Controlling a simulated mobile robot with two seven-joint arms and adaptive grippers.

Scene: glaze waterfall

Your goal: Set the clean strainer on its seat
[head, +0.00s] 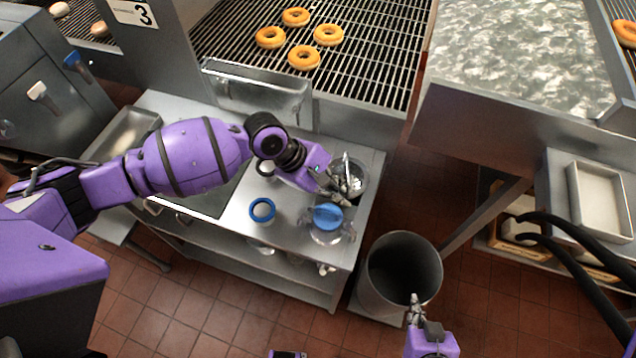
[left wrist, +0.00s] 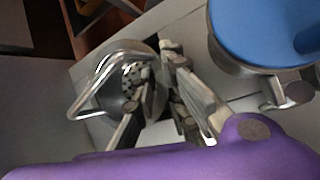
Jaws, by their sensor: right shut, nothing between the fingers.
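A metal bowl-shaped vessel (head: 358,185) stands at the right end of the steel table. In the left wrist view, a perforated strainer (left wrist: 131,76) shows inside its round rim, with a bent wire handle (left wrist: 84,98) at the left. My left gripper (head: 340,183) is at this vessel. In the left wrist view its fingers (left wrist: 160,62) are apart, one over the bowl and one by its right rim; I cannot tell whether they touch it. My right gripper (head: 414,299) is shut and empty near the bin's front rim. I cannot tell which part is the seat.
A blue-lidded vessel (head: 328,217) stands close in front of the bowl, and a blue ring (head: 262,210) lies to its left. A grey bin (head: 400,270) stands right of the table (head: 372,165). Donuts (head: 328,35) lie on the rack behind.

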